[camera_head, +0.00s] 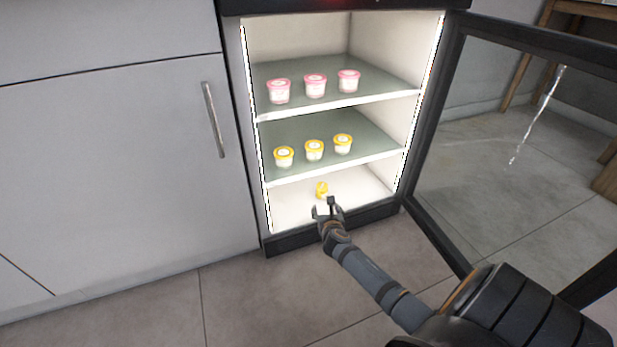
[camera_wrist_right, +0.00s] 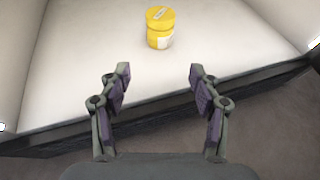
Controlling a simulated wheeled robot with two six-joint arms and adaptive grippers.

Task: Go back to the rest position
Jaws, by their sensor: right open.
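My right arm reaches from the lower right toward the open fridge. My right gripper (camera_head: 326,207) is at the front of the fridge's bottom level. In the right wrist view the right gripper (camera_wrist_right: 158,82) has its fingers spread wide, with nothing between them. A yellow jar (camera_head: 321,189) with a white label stands upright on the fridge floor just beyond the fingertips, apart from them. The jar also shows in the right wrist view (camera_wrist_right: 160,28). My left gripper is not in view.
The fridge's glass door (camera_head: 520,130) stands open on the right, beside my right arm. Three pink-lidded cups (camera_head: 315,85) are on the upper shelf and three yellow-lidded cups (camera_head: 314,150) on the middle shelf. A grey cabinet (camera_head: 120,160) is at left. The floor (camera_head: 250,300) in front is clear.

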